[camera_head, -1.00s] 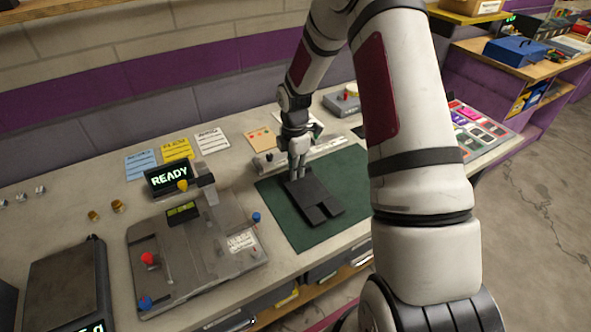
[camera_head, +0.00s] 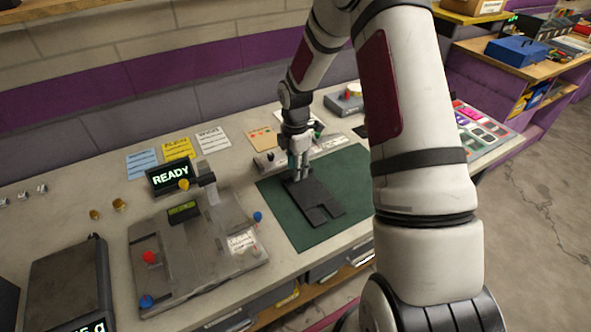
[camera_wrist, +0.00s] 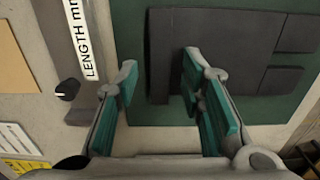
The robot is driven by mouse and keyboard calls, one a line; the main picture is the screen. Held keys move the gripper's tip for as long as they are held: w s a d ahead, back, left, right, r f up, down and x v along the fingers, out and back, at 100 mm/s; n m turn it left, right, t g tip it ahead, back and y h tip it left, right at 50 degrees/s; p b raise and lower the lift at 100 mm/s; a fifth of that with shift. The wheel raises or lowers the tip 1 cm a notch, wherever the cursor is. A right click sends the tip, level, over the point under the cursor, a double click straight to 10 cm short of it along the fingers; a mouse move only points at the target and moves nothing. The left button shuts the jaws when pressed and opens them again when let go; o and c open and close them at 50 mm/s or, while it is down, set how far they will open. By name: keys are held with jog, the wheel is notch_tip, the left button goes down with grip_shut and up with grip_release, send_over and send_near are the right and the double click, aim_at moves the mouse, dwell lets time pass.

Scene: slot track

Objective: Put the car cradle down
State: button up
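The car cradle (camera_head: 319,204) is a flat dark grey plate with a notch in its front edge. It lies on the green mat (camera_head: 285,217). My gripper (camera_head: 299,172) is low over the cradle's back end. In the wrist view my gripper (camera_wrist: 160,75) has its two teal-padded fingers spread apart. Part of the cradle (camera_wrist: 225,50) shows between the fingertips and beyond the right finger, which hides some of it. I cannot tell whether a finger touches the cradle.
A length gauge (camera_head: 330,145) runs along the back of the mat. A grey fixture (camera_head: 190,245) with red and blue knobs and a READY display (camera_head: 169,177) stands to the left. A scale (camera_head: 68,282) is further left. Bare mat lies around the cradle.

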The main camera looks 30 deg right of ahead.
jog(key=s+a+r+m+t+h, duration=0.1)
jog(key=s+a+r+m, duration=0.1)
jog(key=r, duration=0.8)
jog(key=s+a+r+m, duration=0.2)
jog(key=s+r, duration=0.1)
jog(key=r, duration=0.7)
jog(key=s+a+r+m+t, duration=0.1)
jog(key=s+a+r+m, duration=0.2)
jog(key=s, duration=0.4)
jog(key=s+a+r+m+t, duration=0.2)
jog(key=s+r+m, duration=0.3)
jog(key=s, duration=0.3)
jog(key=s+a+r+m+t+y, duration=0.1)
jog(key=s+a+r+m, duration=0.2)
jog(key=s+m, duration=0.3)
jog(key=shift+s+a+r, duration=0.4)
jog(key=shift+s+r, duration=0.05)
jog(key=shift+s, duration=0.35)
